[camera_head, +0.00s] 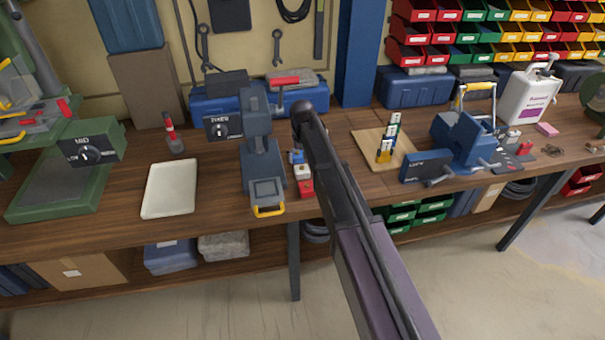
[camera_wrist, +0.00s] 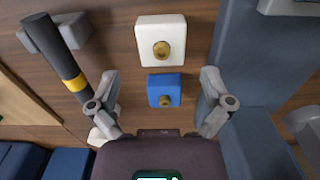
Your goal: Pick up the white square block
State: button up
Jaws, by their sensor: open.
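The white square block (camera_wrist: 161,36) has a round brass-coloured piece on its face and lies at the top middle of the wrist view. A smaller blue block (camera_wrist: 164,91), also with a brass-coloured piece, lies just below it, apart from it. My gripper (camera_wrist: 160,80) is open and empty, its fingers to the left and right of the blue block in the picture. The white block is beyond the fingertips. In the head view a small white block (camera_head: 303,172) shows beside my arm, by blue and red pieces; my gripper is hidden there.
A grey-blue press (camera_head: 263,165) stands close by the blocks; its side fills the right of the wrist view. A dark yellow-banded rod (camera_wrist: 58,55) stands at the left there. A white tray (camera_head: 170,188) and a wooden board (camera_head: 366,139) lie on the bench.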

aim_at(302, 167)
jog(key=shift+s+f+b, duration=0.15)
jog(key=shift+f+b, duration=1.85)
jog(key=shift+f, duration=0.3)
jog(key=c, duration=1.1)
